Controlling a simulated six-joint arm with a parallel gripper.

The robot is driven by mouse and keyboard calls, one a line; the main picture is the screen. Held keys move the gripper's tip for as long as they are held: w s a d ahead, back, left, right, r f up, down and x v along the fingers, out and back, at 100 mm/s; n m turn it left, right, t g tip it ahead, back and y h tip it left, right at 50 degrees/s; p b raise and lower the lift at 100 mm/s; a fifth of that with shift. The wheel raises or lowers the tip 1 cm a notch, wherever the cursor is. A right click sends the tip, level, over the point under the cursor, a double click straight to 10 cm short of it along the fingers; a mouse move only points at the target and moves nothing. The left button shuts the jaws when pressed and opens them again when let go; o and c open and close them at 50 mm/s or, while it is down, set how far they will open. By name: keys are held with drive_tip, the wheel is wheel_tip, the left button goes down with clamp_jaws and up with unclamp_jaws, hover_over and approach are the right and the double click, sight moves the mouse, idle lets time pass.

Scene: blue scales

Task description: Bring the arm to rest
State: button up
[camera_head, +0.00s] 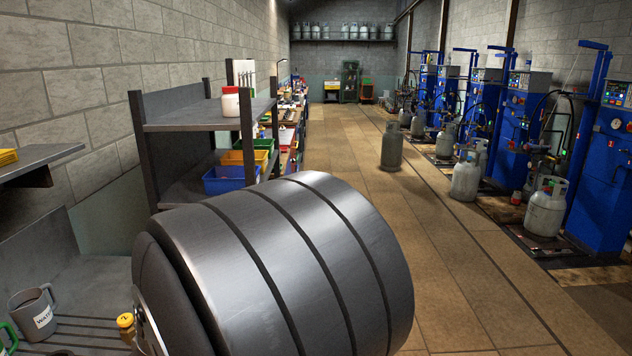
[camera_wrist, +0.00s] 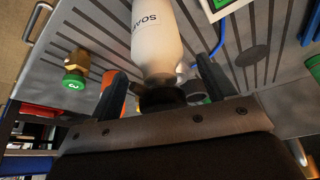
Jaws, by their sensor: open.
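My gripper (camera_wrist: 162,68) shows in the wrist view with its two dark fingers spread apart. A white bottle (camera_wrist: 157,38) with lettering that begins "SOA" appears between the fingers, with its dark top near the palm. Gaps show on both sides of it, and I cannot tell whether anything touches it. The bottle is over a grey grooved worktop (camera_wrist: 95,28). The gripper does not show in the head view, where a large dark cylinder of my own arm fills the lower middle and hides part of the worktop.
A brass fitting with a green cap (camera_wrist: 75,78) lies near the gripper. A grey mug (camera_head: 35,312) and a small yellow-lidded jar (camera_head: 126,322) stand at the lower left. A shelf rack (camera_head: 190,127) rises behind my arm. Gas cylinders (camera_head: 545,208) and blue machines (camera_head: 603,150) line the right; the floor aisle is mostly clear.

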drive_tip(key=shift+x, duration=0.8)
drive_tip(key=r, duration=0.4)
drive_tip(key=shift+w+d+r, duration=0.1)
drive_tip(key=shift+d+r, duration=0.15)
drive_tip(key=shift+r, duration=0.15)
drive_tip(key=w+d+r, duration=0.3)
drive_tip(key=d+r, duration=0.4)
drive_tip(key=d, duration=0.4)
drive_tip(key=w+a, duration=0.4)
drive_tip(key=a, duration=1.1)
drive_tip(key=w+a, duration=0.4)
drive_tip(key=a, duration=1.1)
drive_tip(key=shift+a, duration=0.3)
drive_tip(key=shift+w, duration=0.15)
